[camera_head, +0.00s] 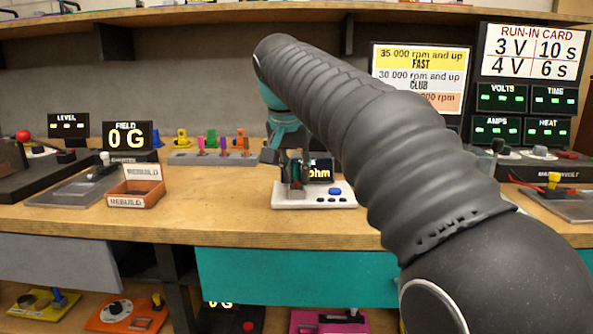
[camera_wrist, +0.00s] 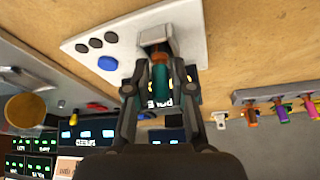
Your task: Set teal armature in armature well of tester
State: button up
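The tester (camera_head: 315,203) is a white base on the bench with a blue button and a small display reading "ohm". In the wrist view the tester (camera_wrist: 95,25) shows a grey block with the well (camera_wrist: 155,35) at its lower edge. The teal armature (camera_wrist: 161,75) is upright between the fingers of my gripper (camera_wrist: 160,72), which look closed on its sides. Its far end is at the grey block; I cannot tell how deep it sits. In the head view my gripper (camera_head: 296,172) is over the tester's left part, and the fingers partly hide the armature.
A grey rack (camera_head: 212,159) with several coloured armatures stands behind left. A box marked REBUILD (camera_head: 137,187) and a field meter (camera_head: 130,137) are further left. My arm covers the right middle. The bench front between box and tester is clear.

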jog(key=shift+o, duration=1.3)
jog(key=shift+r, duration=0.1)
jog(key=v, duration=1.1)
jog(key=s+d+f+n, duration=0.1)
jog(key=s+d+f, duration=0.25)
jog(key=d, duration=0.35)
jog(key=s+d+f, duration=0.3)
jog(key=s+f, duration=0.3)
jog(key=f, duration=0.3)
jog(key=s+d+f+n, duration=0.1)
jog(key=s+d+f, duration=0.3)
jog(key=s+f, duration=0.3)
jog(key=s+d+f+n+t+y, duration=0.1)
jog(key=s+d+f, duration=0.2)
jog(key=s+f, duration=0.4)
notch_tip(320, 180, down, 6)
jog(key=shift+s+d+f, duration=0.15)
jog(key=shift+s+d, duration=0.1)
jog(key=shift+d, duration=0.1)
